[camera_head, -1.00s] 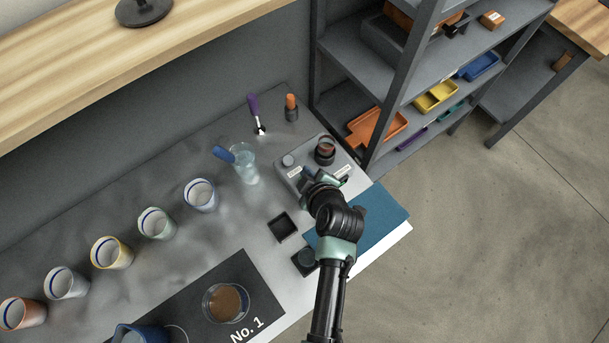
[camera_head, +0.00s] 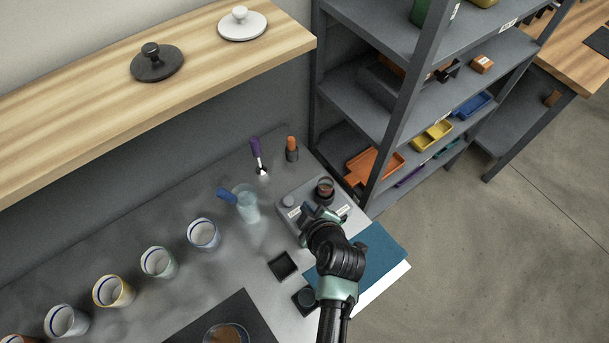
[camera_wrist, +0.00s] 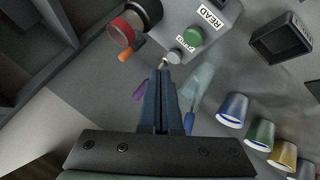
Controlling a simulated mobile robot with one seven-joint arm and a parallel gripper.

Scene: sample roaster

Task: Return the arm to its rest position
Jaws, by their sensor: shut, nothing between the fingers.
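My gripper (camera_wrist: 160,78) is shut and empty in the wrist view, its two dark fingers together. In the head view my gripper (camera_head: 318,217) hangs over the front of a grey device (camera_head: 287,193) with labels at the right end of the counter. The wrist view shows the device (camera_wrist: 222,42) with a READ label, a green button (camera_wrist: 194,36) and a round grey knob (camera_wrist: 174,57). I cannot tell whether the fingertips touch the device.
Several cups (camera_head: 157,262) stand in a row at left. A blue folder (camera_head: 375,255) lies under my arm. A metal shelf (camera_head: 400,90) rises close at right.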

